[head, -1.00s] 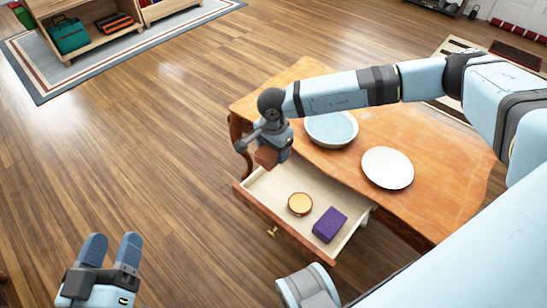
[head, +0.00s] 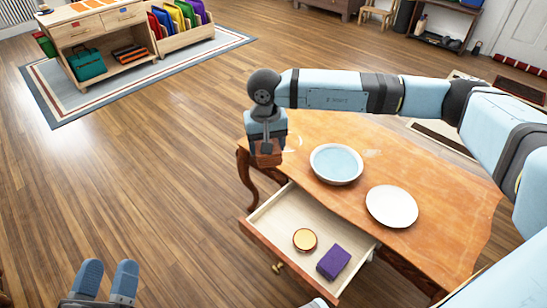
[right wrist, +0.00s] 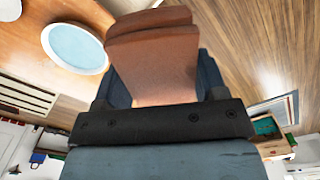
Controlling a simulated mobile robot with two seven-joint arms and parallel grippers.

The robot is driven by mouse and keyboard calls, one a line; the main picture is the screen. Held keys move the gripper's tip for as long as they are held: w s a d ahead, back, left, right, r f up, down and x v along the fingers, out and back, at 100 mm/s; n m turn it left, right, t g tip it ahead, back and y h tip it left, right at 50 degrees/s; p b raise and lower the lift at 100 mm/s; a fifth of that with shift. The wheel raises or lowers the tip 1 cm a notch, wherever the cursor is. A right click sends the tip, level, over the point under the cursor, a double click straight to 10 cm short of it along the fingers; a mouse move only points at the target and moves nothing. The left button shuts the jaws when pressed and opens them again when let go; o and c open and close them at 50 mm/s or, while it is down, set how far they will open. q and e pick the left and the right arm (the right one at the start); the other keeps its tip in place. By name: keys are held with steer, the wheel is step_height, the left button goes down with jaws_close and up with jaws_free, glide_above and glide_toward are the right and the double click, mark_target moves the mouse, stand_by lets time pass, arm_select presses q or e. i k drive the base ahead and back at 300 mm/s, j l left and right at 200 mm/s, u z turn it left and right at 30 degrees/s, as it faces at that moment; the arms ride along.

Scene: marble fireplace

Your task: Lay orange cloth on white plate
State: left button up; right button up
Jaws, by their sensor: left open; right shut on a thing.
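The orange cloth (head: 265,157) looks brownish-orange and folded. My right gripper (head: 266,144) is shut on it and holds it near the table's left end, above the drawer's back left corner in the head view. The cloth (right wrist: 153,62) fills the middle of the right wrist view, between the fingers. The white plate (head: 391,206) lies bare on the right part of the wooden table (head: 440,225), well apart from the cloth. My left gripper (head: 106,280) is open and empty at the lower left, over the floor.
A pale blue bowl (head: 336,164) stands on the table between the cloth and the plate. The open drawer (head: 275,215) holds a round gold-topped item (head: 305,239) and a purple block (head: 333,262). A faint clear rim (head: 292,142) shows beside my right gripper.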

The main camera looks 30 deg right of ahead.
mark_target(391, 206)
steer(key=k+l+u, duration=0.1)
steer(key=k+l, duration=0.2)
steer(key=k+l+u, duration=0.15)
steer(key=k+l, duration=0.45)
steer(key=l, duration=0.55)
steer(key=k+l+u, duration=0.1)
steer(key=l, duration=0.3)
